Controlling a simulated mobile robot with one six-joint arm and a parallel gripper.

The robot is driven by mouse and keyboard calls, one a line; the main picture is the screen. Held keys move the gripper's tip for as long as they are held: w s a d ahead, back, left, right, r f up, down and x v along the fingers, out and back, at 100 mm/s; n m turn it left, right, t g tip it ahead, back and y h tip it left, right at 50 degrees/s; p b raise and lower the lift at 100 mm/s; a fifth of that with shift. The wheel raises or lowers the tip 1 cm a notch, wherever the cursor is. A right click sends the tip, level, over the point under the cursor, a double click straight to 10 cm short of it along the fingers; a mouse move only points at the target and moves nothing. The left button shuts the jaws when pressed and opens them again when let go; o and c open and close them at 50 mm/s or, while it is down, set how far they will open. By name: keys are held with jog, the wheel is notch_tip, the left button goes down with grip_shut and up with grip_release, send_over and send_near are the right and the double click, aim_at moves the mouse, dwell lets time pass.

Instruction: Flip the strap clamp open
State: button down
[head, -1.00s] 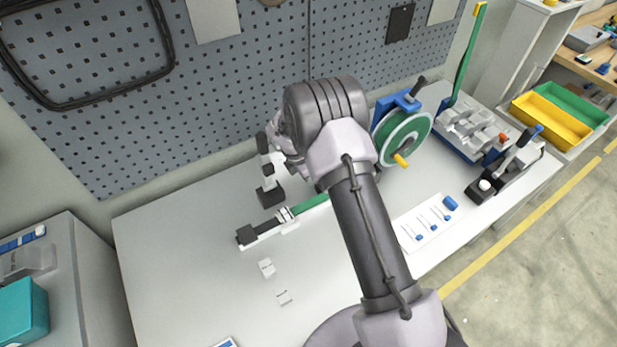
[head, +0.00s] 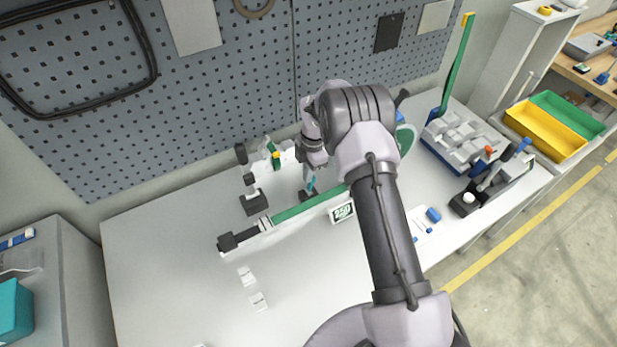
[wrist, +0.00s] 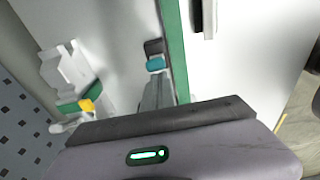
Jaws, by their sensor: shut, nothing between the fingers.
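A green strap (head: 295,210) runs diagonally along a straight track on the white table, with a black block (head: 240,239) at its left end. A small teal piece (head: 311,185) on a black base beside the strap looks like the clamp lever; it also shows in the wrist view (wrist: 155,63). My gripper (head: 308,174) is behind the strap, pointing down, with its tips right at the teal piece. In the wrist view my gripper (wrist: 156,82) is shut with nothing between its fingers. I cannot tell whether the tips touch the teal piece.
A black upright handle (head: 250,185) and a white and green fixture (head: 280,158) stand left of my gripper. A small display (head: 342,212) sits in front of the strap. The pegboard (head: 230,90) rises behind.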

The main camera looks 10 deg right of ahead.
jog(key=shift+w+d, duration=0.1)
jog(key=shift+d, duration=0.15)
jog(key=shift+a, duration=0.15)
jog(key=shift+r, duration=0.1)
jog(key=shift+r+p, duration=0.45)
jog(key=shift+r, duration=0.3)
jog(key=shift+r, duration=0.1)
